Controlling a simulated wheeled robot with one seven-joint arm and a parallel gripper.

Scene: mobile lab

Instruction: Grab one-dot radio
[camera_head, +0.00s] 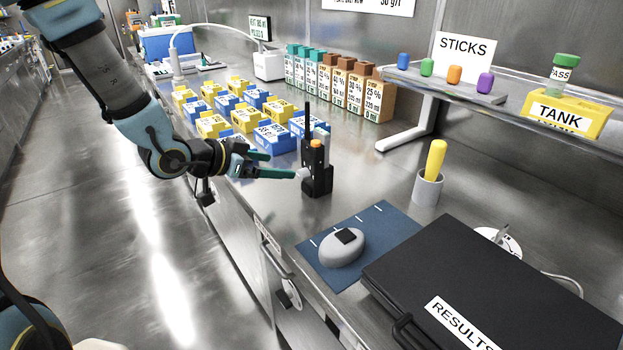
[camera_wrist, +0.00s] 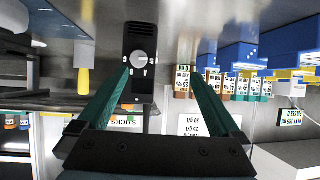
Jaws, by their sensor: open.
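A black radio (camera_head: 316,172) with an orange top knob and a tall antenna stands upright on the steel bench in the head view. A grey radio-like piece (camera_head: 322,138) shows just behind it. My gripper (camera_head: 284,165) has green fingers, is open and holds nothing. One fingertip is close to the black radio's left side; whether it touches I cannot tell. In the wrist view, a black device with a round silver disc (camera_wrist: 138,58) appears beyond the left fingertip, off-centre between the fingers. Small white marks show around its disc, but I cannot make out a dot count.
Blue and yellow boxes (camera_head: 265,138) stand in rows behind my gripper. Tall labelled cartons (camera_head: 340,85) line the back. A grey cup (camera_head: 427,188) with a yellow stick, a blue mat (camera_head: 385,222) with a mouse, and a black case (camera_head: 490,285) occupy the right side.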

